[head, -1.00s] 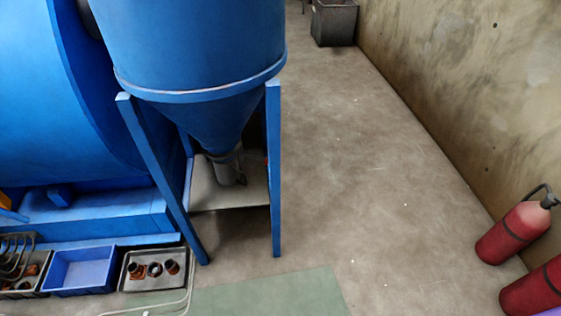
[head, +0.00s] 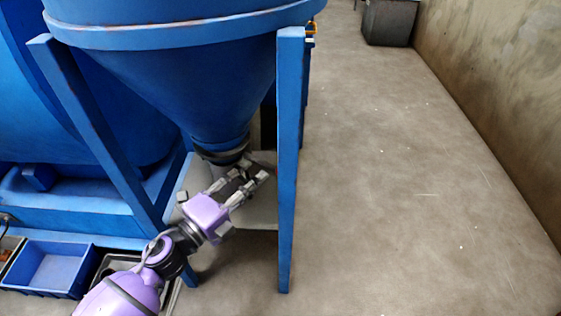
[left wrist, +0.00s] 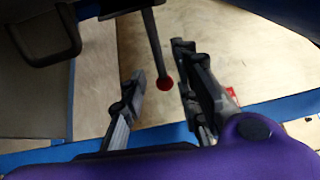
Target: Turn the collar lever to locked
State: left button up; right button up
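The collar (head: 222,154) is a dark band at the bottom of the blue cone hopper. In the left wrist view, the lever (left wrist: 153,45) is a thin dark rod ending in a red knob (left wrist: 165,85). My left gripper (head: 250,175) reaches in under the cone, close to the collar. Its fingers are apart, also in the left wrist view (left wrist: 162,75), where the red knob shows between them. I cannot tell whether either finger touches the lever. In the head view the gripper largely hides the lever. My right gripper is not in view.
Blue legs (head: 288,160) stand on both sides of the cone, the right one close to my gripper. A pale board (head: 262,212) lies below. A blue bin (head: 48,268) is at lower left. A dark bin (head: 388,22) stands far back. The floor at right is clear.

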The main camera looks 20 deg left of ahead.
aim_at(267, 163)
pick_arm(q)
jog(key=x, duration=0.6)
jog(key=shift+w+d+b, duration=0.1)
jog(key=shift+w+b, duration=0.1)
jog(key=shift+b, duration=0.1)
jog(key=shift+f, duration=0.1)
grip_shut()
jog(key=shift+f, duration=0.1)
